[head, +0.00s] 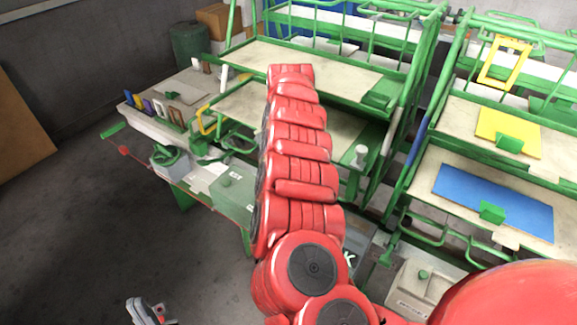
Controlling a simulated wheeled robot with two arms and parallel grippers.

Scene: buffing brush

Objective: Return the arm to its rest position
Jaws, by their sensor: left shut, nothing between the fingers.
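My left gripper (147,312) shows at the bottom edge, left of centre, over bare grey floor. It is grey with a little red, shut and empty, and apart from everything around it. The picture edge cuts off the rest of it. A red segmented arm of mine (300,180) stretches up the middle of the view, in front of the green racks. My right gripper is not in view.
A workbench (180,125) with small coloured items stands at left. Green racks (330,75) fill the centre and right, holding a yellow plate (489,124) and a blue plate (460,190). A dark green bin (188,45) stands behind. Floor at lower left is clear.

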